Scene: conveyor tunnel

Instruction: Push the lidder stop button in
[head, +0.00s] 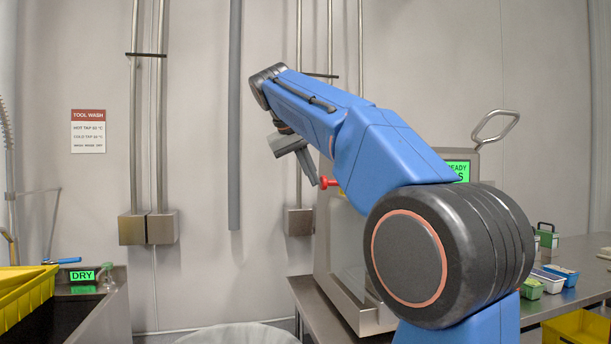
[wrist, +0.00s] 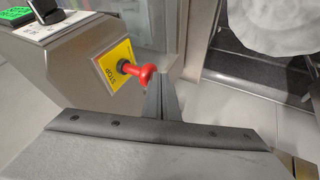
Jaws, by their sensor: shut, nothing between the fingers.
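The lidder stop button is a red mushroom head (wrist: 146,74) on a short red stem, standing out from a yellow STOP plate (wrist: 113,66) on the metal machine. It also shows in the head view (head: 329,182), partly beside my blue arm. My gripper (wrist: 160,82) is shut and empty. Its fingertips are right at the outer side of the red head in the wrist view. In the head view my gripper (head: 315,182) is just left of the button. I cannot tell whether the tips touch it.
The lidder (head: 345,265) has a green READY screen (head: 462,169) and a raised metal handle (head: 497,126). Small tubs (head: 553,284) sit on the bench at right. A sink with a yellow crate (head: 25,295) stands at left. A whitish bag-lined bin (head: 238,334) stands below.

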